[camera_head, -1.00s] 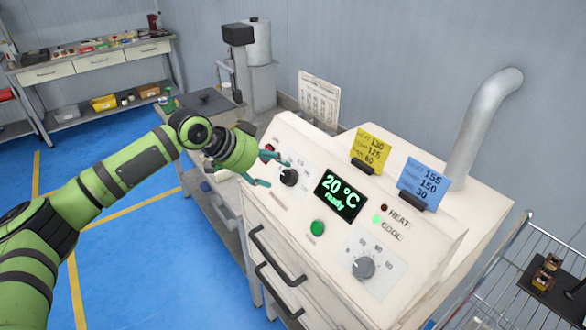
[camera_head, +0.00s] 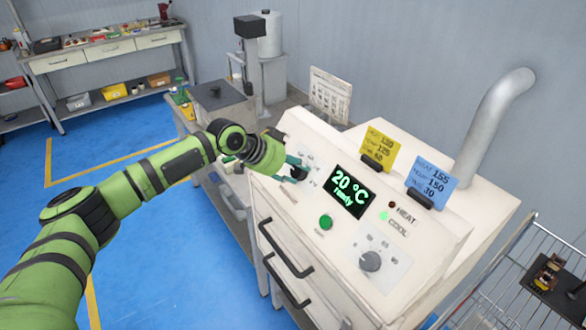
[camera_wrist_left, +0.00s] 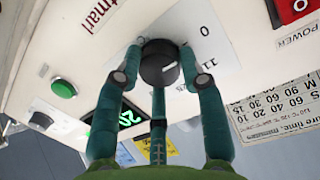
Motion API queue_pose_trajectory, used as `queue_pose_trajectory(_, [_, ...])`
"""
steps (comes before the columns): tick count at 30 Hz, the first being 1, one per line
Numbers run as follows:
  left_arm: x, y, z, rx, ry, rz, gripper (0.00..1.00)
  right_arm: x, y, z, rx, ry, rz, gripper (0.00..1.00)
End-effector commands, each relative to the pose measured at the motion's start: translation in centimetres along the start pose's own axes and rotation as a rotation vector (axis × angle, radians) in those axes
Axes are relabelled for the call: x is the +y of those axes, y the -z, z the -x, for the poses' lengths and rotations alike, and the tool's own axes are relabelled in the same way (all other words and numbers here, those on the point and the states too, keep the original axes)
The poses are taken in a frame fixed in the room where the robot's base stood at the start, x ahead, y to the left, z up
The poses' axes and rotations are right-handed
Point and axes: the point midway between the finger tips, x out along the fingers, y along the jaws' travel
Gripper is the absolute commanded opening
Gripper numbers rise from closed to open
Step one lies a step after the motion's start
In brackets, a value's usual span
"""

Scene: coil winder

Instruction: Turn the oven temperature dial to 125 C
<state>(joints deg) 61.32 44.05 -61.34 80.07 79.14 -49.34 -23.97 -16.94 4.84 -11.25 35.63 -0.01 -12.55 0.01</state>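The black temperature dial (camera_head: 299,173) is at the left end of the oven's sloping panel, beside the display. In the left wrist view the dial (camera_wrist_left: 158,64) has a white mark pointing to the right. The display (camera_head: 348,192) reads 20 °C and ready. My left gripper (camera_head: 290,168) is at the dial; in the left wrist view its teal fingers (camera_wrist_left: 160,62) stand on both sides of the knob, with the third below it. The fingers lie very close to the knob, but I cannot tell whether they press on it. My right gripper is not in view.
A green button (camera_head: 326,222) and a grey dial (camera_head: 370,261) sit lower on the panel. A yellow card (camera_head: 378,148) and a blue card (camera_head: 430,182) stand along its top. A red power switch (camera_wrist_left: 292,8) is near the temperature dial. Drawer handles (camera_head: 285,248) project at the front.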

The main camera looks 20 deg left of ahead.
Motion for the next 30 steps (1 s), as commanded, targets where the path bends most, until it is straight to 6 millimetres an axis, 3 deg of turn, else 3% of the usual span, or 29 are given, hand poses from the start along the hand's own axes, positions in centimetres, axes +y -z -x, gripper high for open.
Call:
queue_pose_trajectory(14, [0.1, -0.24, -0.14, -0.014, 0.012, -0.137, 0.07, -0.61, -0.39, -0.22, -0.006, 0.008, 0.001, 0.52])
queue_pose_trajectory(30, [0.24, -0.21, -0.14, -0.046, 0.063, -0.628, 0.07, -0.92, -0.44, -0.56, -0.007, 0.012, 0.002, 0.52])
